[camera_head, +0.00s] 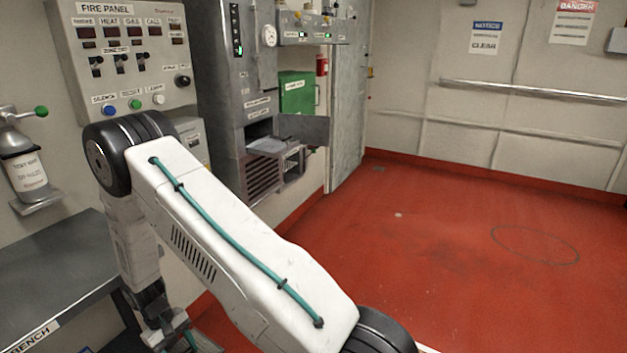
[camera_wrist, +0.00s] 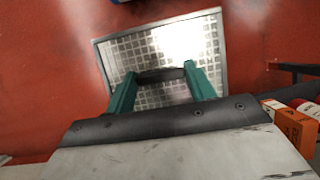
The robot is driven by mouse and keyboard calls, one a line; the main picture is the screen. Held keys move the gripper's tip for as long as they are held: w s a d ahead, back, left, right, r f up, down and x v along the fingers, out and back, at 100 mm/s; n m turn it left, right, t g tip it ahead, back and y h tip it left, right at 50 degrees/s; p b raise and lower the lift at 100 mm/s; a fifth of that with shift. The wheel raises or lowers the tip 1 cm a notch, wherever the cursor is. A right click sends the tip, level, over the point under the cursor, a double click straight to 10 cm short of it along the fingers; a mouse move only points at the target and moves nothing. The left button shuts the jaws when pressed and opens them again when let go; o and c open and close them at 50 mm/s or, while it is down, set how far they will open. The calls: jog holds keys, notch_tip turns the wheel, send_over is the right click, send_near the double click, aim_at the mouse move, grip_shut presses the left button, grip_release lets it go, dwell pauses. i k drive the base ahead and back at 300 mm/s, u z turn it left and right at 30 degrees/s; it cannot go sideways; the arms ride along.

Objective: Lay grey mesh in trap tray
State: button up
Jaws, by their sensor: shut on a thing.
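The grey mesh (camera_wrist: 125,55) is a flat, framed panel with a grid of small squares, seen in the wrist view. My gripper (camera_wrist: 160,74) has its two green fingers over the near part of the panel and is shut on it, with a dark bar between the fingers. The panel is held above a red floor. In the head view my gripper (camera_head: 186,341) is low at the left, beside the bench, and partly cut off by the bottom edge. I cannot tell for certain which thing is the trap tray; a light grey tray-like piece (camera_head: 267,146) shows in an open cabinet bay.
The grey cabinet (camera_head: 228,90) has a small door (camera_head: 303,129) standing open at the bay. Orange and red-white items (camera_wrist: 290,125) lie right of my gripper. Red floor (camera_head: 450,240) is clear.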

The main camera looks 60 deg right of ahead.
aim_at(273, 146)
jog(key=z, duration=2.6)
jog(key=i, duration=6.25)
jog(key=u, duration=3.1)
